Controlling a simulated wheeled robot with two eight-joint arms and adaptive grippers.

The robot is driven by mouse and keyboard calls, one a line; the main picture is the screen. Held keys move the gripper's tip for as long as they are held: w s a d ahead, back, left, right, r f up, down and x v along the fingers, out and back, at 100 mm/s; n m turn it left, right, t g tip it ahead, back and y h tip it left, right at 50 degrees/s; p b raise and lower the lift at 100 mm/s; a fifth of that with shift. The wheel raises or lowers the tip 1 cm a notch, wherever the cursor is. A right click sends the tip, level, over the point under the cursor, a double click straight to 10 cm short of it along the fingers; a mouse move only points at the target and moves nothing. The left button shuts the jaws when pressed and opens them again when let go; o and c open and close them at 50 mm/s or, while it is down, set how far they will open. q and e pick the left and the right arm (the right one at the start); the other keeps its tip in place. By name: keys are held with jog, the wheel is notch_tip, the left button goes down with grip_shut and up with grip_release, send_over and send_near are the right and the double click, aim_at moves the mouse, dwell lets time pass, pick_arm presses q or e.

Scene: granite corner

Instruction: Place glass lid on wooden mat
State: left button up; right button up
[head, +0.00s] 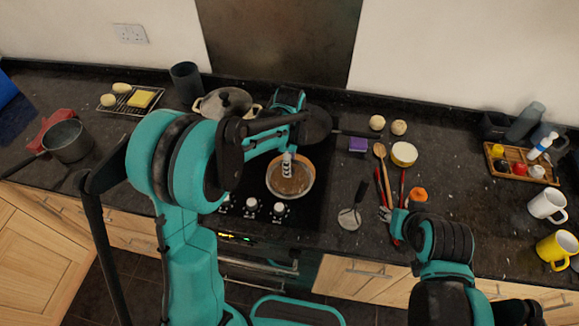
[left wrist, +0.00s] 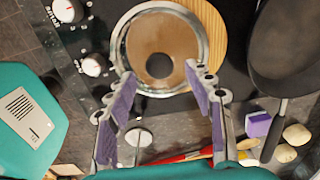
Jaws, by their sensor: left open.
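The glass lid (head: 290,188) has a metal rim and lies over the stove in the head view. In the left wrist view the lid (left wrist: 136,60) shows a dark knob and a brown tint through the glass. The round wooden mat (left wrist: 211,35) shows beyond the lid's right edge, partly covered by it. I cannot tell how fully the lid rests on it. My left gripper (head: 287,160) is above the lid, its two fingers (left wrist: 160,80) apart with nothing between them. My right gripper (head: 388,213) is low over the counter by the utensils; its finger gap is unclear.
A black frying pan (head: 316,124) is just right of the mat. A grey pot (head: 67,141) and wire rack (head: 120,104) are at left.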

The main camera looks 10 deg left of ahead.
pick_arm(q)
notch_tip(320, 180, up, 8)
jog(key=p, duration=0.1)
jog(key=s+a+r+n+t, duration=0.35)
jog(key=s+r+n, duration=0.25)
jog(key=s+n, duration=0.25)
jog(key=s+a+n+t, duration=0.3)
jog(key=s+n, duration=0.6)
jog(key=s, duration=0.1)
jog(key=shift+f+t, duration=0.3)
jog(key=shift+t, duration=0.05)
jog(key=shift+n, duration=0.25)
notch_tip(320, 180, down, 12)
jog(key=b, duration=1.1)
jog(key=shift+r+b, duration=0.15)
jog(key=shift+b, duration=0.15)
